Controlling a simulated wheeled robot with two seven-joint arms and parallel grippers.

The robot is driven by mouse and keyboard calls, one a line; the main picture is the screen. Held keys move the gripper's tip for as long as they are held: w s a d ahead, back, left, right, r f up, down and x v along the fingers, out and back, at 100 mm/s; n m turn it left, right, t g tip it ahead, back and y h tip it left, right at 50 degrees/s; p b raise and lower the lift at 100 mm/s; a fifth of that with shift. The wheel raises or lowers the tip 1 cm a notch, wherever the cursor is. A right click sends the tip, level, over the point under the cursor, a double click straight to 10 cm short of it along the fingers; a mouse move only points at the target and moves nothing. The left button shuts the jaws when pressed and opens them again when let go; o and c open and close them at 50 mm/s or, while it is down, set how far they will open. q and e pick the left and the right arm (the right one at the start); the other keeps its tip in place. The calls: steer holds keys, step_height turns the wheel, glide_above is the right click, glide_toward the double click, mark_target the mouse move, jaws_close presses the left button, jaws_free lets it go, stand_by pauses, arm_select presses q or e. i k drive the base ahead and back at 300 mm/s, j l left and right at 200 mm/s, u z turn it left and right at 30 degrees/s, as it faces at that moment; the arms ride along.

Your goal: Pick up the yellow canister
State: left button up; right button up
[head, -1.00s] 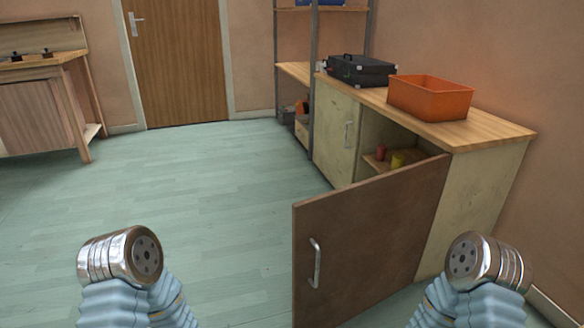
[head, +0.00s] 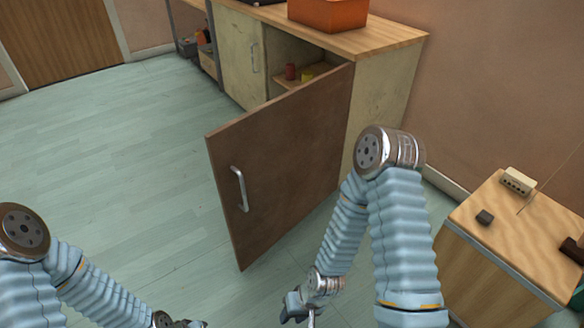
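A small yellow canister (head: 307,75) stands on a shelf inside the open cabinet (head: 392,92), just right of a red canister (head: 290,72). The brown cabinet door (head: 290,150) stands wide open in front, its top edge close below the yellow canister in the view. My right gripper (head: 311,318) is low at the bottom edge, in front of the door and far from the canister. Its fingers are cut off by the frame. My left gripper (head: 186,324) is barely in view at the bottom edge, its fingers also cut off.
An orange bin (head: 328,14) sits on the cabinet's wooden top. The door has a metal handle (head: 240,188). A wooden table (head: 498,252) with small objects stands at the right, near my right arm. The green floor at the left is clear.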

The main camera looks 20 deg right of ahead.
mark_target(308, 75)
steer(key=i+j+z, duration=0.2)
steer(key=z, duration=0.25)
steer(key=i+j+z, duration=0.3)
steer(key=z, duration=0.15)
